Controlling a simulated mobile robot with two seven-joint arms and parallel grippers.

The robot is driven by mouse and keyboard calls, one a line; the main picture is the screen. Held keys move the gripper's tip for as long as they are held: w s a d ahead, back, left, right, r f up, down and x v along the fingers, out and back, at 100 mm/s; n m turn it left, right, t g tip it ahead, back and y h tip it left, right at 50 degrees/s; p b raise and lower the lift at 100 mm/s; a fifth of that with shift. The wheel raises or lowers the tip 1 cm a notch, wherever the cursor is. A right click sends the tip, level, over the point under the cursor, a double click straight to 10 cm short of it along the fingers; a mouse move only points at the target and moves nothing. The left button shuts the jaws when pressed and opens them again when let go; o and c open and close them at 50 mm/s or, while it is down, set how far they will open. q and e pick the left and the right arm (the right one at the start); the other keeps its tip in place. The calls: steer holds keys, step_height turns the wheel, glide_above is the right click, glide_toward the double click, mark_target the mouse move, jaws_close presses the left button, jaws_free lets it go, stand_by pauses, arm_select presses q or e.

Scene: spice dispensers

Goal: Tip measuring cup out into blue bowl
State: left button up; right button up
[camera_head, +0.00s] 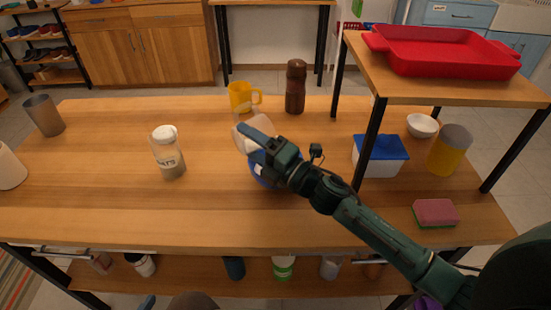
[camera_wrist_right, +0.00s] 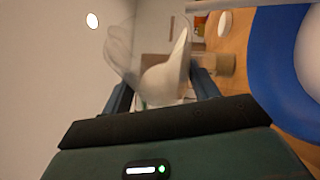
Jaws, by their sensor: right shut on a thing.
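The measuring cup (camera_head: 257,124), pale and translucent, is held above the table in the head view. My right gripper (camera_head: 255,141) is shut on it. In the right wrist view the cup (camera_wrist_right: 165,78) sits tilted between the two dark fingers. The blue bowl (camera_head: 261,175) is on the table just below my right gripper, which hides much of it. In the right wrist view the blue bowl's rim (camera_wrist_right: 266,75) is at the right edge, beside the cup. My left gripper is not in view.
A yellow mug (camera_head: 240,97) and brown grinder (camera_head: 295,86) stand behind the cup. A white-lidded jar (camera_head: 167,155) stands left of the bowl. A raised shelf (camera_head: 420,90) with a red tray (camera_head: 440,52) is at right, above a blue-lidded box (camera_head: 380,153). The left front table is clear.

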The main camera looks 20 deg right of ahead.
steer(key=shift+d+r+m+t+b, duration=0.15)
steer(key=shift+r+m+t+b, duration=0.25)
steer(key=shift+m+t, duration=0.3)
stand_by(0.6)
